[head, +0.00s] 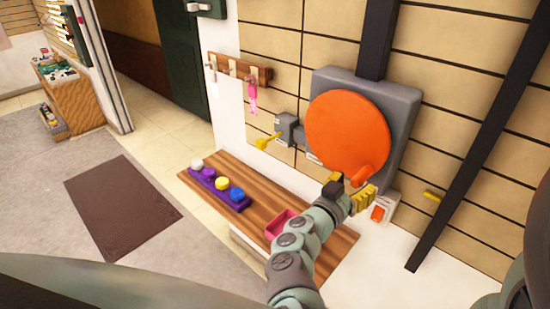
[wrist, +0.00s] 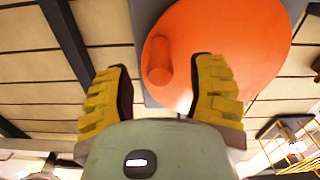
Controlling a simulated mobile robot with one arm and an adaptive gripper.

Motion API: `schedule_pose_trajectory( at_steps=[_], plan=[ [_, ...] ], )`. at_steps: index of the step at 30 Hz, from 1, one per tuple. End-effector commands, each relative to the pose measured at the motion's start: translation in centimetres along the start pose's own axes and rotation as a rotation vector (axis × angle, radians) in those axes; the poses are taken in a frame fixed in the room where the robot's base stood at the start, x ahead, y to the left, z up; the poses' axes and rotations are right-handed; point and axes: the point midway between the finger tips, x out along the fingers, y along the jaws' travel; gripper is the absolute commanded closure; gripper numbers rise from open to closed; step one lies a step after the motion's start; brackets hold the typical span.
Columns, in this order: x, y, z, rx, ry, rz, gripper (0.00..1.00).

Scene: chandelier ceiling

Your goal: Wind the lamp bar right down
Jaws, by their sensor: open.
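A large orange disc (head: 346,127) is mounted on a grey housing (head: 408,92) on the slatted wall. An orange handle knob (head: 364,175) sticks out near its lower edge; it also shows in the wrist view (wrist: 157,62). My gripper (head: 348,190) is open, with yellow ridged fingers just in front of the lower disc. In the wrist view, the knob appears between the fingertips (wrist: 160,68), nearer the left one. I cannot tell whether the fingers reach around it. I cannot identify the lamp bar in either view.
A grey box with a yellow lever (head: 268,141) sits left of the disc. An orange switch (head: 377,213) is below it. A wooden shelf (head: 262,205) underneath holds a pink tray (head: 281,222) and a purple board with coloured knobs (head: 219,190).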

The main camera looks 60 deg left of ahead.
Motion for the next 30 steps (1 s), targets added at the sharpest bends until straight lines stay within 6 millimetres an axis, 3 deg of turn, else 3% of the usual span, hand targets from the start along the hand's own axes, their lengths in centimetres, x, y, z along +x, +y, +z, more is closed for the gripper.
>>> schedule_pose_trajectory(
  at_steps=[2, 9, 21, 30],
  plan=[
    [1.5, 0.2, -0.4, -0.002, 0.003, 0.006, 0.44],
    [3.4, 0.1, -0.1, 0.001, 0.001, 0.002, 0.44],
    [3.7, 0.1, 0.1, 0.000, -0.001, 0.003, 0.41],
    [3.6, 0.1, 0.1, 0.000, -0.001, 0.002, 0.72]
  ],
)
